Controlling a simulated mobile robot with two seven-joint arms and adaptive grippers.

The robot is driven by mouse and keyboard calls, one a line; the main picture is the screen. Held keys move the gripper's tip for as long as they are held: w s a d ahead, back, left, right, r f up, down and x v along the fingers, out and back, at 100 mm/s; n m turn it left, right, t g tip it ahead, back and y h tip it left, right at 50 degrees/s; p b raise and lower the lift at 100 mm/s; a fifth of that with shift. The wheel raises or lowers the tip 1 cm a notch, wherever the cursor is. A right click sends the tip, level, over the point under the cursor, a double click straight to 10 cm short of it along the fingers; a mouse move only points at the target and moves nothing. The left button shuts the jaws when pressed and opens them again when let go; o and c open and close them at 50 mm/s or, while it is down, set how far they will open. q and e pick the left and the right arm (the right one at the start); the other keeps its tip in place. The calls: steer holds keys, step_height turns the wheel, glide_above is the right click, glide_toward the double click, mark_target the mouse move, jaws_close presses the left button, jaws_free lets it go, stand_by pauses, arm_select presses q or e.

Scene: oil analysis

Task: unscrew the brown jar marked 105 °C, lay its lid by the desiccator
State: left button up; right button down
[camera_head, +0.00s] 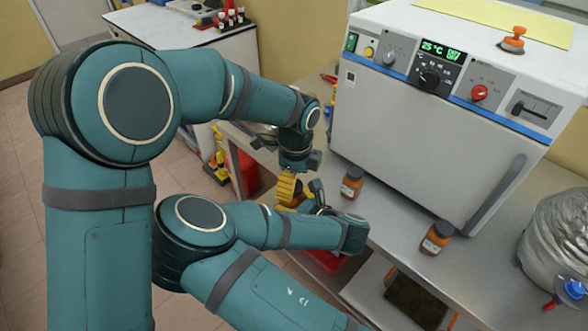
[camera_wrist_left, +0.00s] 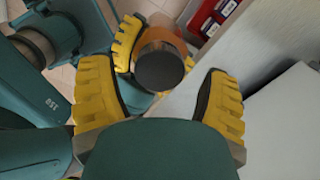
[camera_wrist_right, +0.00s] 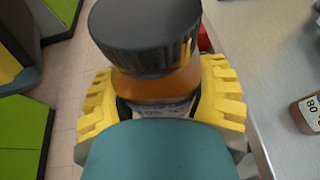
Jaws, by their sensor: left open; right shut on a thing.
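A brown jar (camera_wrist_right: 155,86) with a black lid (camera_wrist_right: 145,35) is held upright in my right gripper (camera_wrist_right: 160,80), which is shut around its body. Its label is partly hidden; the visible part appears to read 105 °C. In the left wrist view the lid (camera_wrist_left: 160,70) lies between the fingers of my left gripper (camera_wrist_left: 165,85). That gripper is open, with gaps at the lid's sides. In the head view the grippers meet left of the bench edge, and the held jar is mostly hidden. The glass desiccator (camera_head: 562,235) stands at the right edge of the bench.
Two brown jars, one nearer the oven (camera_head: 351,183) and one farther right (camera_head: 437,237), stand on the metal bench (camera_head: 395,215). The white oven (camera_head: 425,130) reads 25 °C. Bench surface between the right jar and desiccator is clear.

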arm_select(q)
steer(key=shift+f, duration=0.5)
steer(key=c, duration=1.3)
steer(key=n, duration=0.6)
steer(key=shift+n, duration=0.4)
steer(key=o, duration=1.2)
steer(key=shift+o, duration=0.2)
